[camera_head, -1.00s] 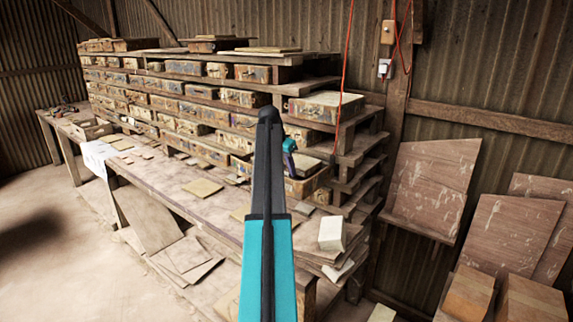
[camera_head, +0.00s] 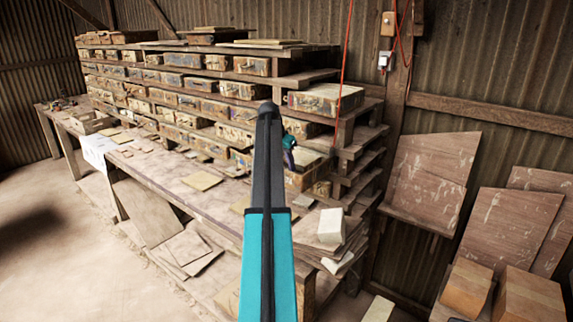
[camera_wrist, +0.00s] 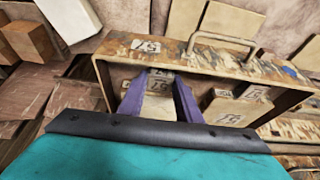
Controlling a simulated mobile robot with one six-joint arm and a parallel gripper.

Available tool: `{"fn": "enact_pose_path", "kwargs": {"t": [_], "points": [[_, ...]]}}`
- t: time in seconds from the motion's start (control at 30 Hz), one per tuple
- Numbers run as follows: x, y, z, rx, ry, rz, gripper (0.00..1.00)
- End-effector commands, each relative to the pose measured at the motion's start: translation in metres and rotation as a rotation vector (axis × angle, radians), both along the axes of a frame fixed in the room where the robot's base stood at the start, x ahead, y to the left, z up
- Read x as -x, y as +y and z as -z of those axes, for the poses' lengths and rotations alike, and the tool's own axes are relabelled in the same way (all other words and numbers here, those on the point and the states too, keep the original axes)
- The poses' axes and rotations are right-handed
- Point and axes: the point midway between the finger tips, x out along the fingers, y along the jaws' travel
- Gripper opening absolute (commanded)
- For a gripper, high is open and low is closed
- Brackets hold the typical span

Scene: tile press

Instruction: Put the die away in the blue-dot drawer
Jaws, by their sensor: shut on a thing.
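In the wrist view an open wooden drawer (camera_wrist: 108,70) has a metal handle, a paper label and a blue dot (camera_wrist: 289,71) on its front. The purple fingers of my gripper (camera_wrist: 163,88) reach over the drawer's opening, shut on a small labelled die (camera_wrist: 160,80). Whether the die touches the drawer floor cannot be told. Other labelled blocks (camera_wrist: 225,112) lie inside the drawer, right of the fingers. In the head view my gripper (camera_head: 289,152) is partly hidden behind my arm, at the drawer near the rack's right end.
The rack holds rows of similar closed drawers (camera_head: 184,82). The bench (camera_head: 165,178) in front carries flat plates (camera_head: 201,181) and a pale block (camera_head: 331,226) at its right end. Boards (camera_head: 430,180) lean on the right wall, with wooden blocks (camera_head: 467,287) below. Open floor lies at the left.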

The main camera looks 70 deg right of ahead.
Motion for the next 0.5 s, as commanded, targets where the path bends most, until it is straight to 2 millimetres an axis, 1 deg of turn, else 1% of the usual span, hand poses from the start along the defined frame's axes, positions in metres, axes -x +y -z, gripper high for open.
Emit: {"fn": "enact_pose_path", "kwargs": {"t": [0.5], "points": [[-0.0007, -0.0002, 0.0051, 0.003, 0.000, 0.000, 0.00]]}}
